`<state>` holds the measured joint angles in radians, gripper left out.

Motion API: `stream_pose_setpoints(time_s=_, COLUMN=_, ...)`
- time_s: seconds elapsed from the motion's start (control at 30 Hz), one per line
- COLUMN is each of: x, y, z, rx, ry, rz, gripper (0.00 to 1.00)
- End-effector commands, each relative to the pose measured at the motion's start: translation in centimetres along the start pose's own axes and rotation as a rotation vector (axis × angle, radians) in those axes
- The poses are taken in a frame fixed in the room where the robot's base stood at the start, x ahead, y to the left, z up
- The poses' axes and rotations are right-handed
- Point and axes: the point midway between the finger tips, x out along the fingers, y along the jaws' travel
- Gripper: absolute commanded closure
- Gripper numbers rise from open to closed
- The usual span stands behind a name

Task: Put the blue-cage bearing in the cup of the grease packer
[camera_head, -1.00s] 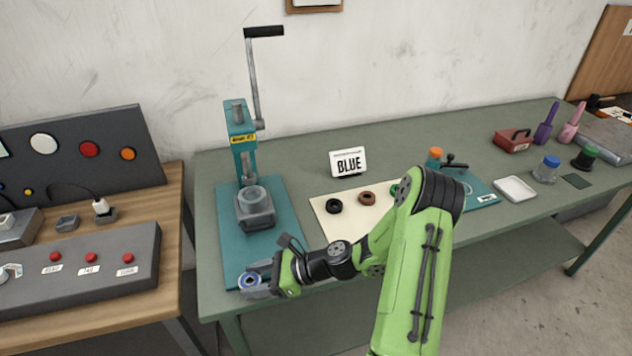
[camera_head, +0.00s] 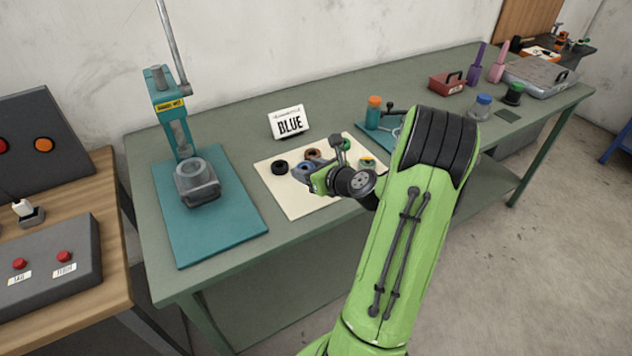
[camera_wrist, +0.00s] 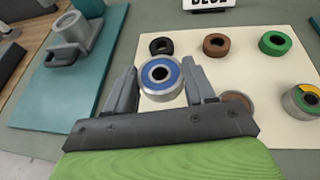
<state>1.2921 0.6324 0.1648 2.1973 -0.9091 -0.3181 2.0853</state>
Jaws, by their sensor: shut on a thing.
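The blue-cage bearing (camera_wrist: 160,76), a steel ring with a blue face and dark bore, sits between the fingers of my gripper (camera_wrist: 162,88) in the wrist view. My gripper (camera_head: 304,170) is shut on it, over the cream mat in the head view, where the bearing is mostly hidden. The grease packer (camera_head: 168,105) is a teal lever press on a teal mat, left of my gripper. Its grey cup (camera_head: 198,186) stands at the press's foot, apart from the bearing. The cup also shows at upper left in the wrist view (camera_wrist: 70,48).
On the cream mat (camera_head: 292,205) lie a black ring (camera_wrist: 161,46), a brown ring (camera_wrist: 215,45), a green ring (camera_wrist: 275,43) and a yellow-marked bearing (camera_wrist: 302,101). A BLUE sign (camera_head: 289,123) stands behind. The teal mat's front (camera_head: 213,245) is clear.

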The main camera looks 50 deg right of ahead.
Motion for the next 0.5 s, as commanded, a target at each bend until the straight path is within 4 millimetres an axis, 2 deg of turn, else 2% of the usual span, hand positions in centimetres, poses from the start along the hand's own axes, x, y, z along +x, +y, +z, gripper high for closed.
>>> stream_pose_setpoints(time_s=0.03, x=0.7, y=0.0, z=-1.6, rx=0.004, ry=0.000, rz=0.002, gripper=0.83)
stream_pose_setpoints(time_s=0.23, x=1.7, y=0.1, z=-4.1, rx=0.001, ry=-0.001, rz=0.003, gripper=0.83)
stream_pose_setpoints(time_s=0.33, x=2.5, y=0.1, z=-5.9, rx=0.001, ry=0.000, rz=0.004, gripper=0.83)
stream_pose_setpoints(time_s=0.4, x=2.8, y=0.1, z=-6.5, rx=0.000, ry=-0.001, rz=0.003, gripper=0.83)
stream_pose_setpoints(time_s=0.5, x=2.7, y=0.1, z=-6.3, rx=-0.003, ry=-0.001, rz=0.003, gripper=0.83)
